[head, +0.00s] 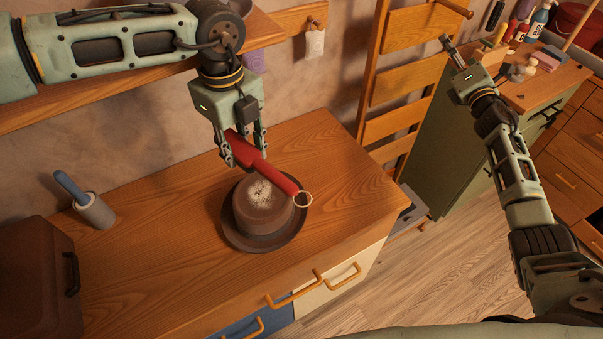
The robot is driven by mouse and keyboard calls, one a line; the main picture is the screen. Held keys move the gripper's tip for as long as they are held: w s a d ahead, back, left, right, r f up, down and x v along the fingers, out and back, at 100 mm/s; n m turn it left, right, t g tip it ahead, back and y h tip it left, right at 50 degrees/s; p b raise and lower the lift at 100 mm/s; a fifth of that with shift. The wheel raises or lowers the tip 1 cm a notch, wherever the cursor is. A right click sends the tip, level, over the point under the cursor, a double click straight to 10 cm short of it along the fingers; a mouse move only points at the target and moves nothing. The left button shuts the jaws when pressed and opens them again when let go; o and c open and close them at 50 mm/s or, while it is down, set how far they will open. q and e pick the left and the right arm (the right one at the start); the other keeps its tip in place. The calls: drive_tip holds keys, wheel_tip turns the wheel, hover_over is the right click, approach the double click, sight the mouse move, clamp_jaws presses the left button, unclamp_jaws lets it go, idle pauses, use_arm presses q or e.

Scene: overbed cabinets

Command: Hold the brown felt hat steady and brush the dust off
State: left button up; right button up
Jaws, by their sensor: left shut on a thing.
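The brown felt hat (262,215) sits upright, brim down, on the wooden cabinet top. Pale dust (265,191) lies in a patch on its crown. My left gripper (244,155) is shut on a red brush (280,179) with a metal ring at its near end. The brush slants over the far right side of the crown; I cannot tell whether it touches the hat. My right gripper (457,62) is far to the right, by the green cabinet, away from the hat. Whether its fingers are open or shut is unclear.
A blue-handled roller (85,202) and a brown case (38,275) stand at the left of the cabinet top. A wooden ladder rack (404,75) stands behind. A green cabinet (437,153) at right carries bottles (538,22) and small items.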

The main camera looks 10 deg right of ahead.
drive_tip(key=w+a+r+n+g+y, duration=0.1)
drive_tip(key=a+r+n+y, duration=0.1)
drive_tip(key=a+n+y, duration=0.6)
drive_tip(key=w+a+r+n+g+y, duration=0.1)
drive_tip(key=a+r+n+y, duration=0.3)
drive_tip(key=a, duration=0.8)
drive_tip(key=n+g+h, duration=0.2)
drive_tip(key=n+g, duration=1.3)
drive_tip(key=n, duration=1.1)
hover_over(283, 196)
drive_tip(key=w+d, duration=0.3)
drive_tip(key=w, duration=0.1)
wheel_tip(283, 196, down, 14)
drive_tip(key=s+d+f+n+h, duration=0.1)
drive_tip(key=s+f+n+h, duration=0.25)
drive_tip(key=s+f, duration=0.2)
drive_tip(key=shift+n+g, duration=0.4)
drive_tip(key=shift+n, duration=0.05)
drive_tip(key=x, duration=1.1)
drive_tip(key=shift+w+a, duration=0.15)
drive_tip(key=shift+c, duration=0.3)
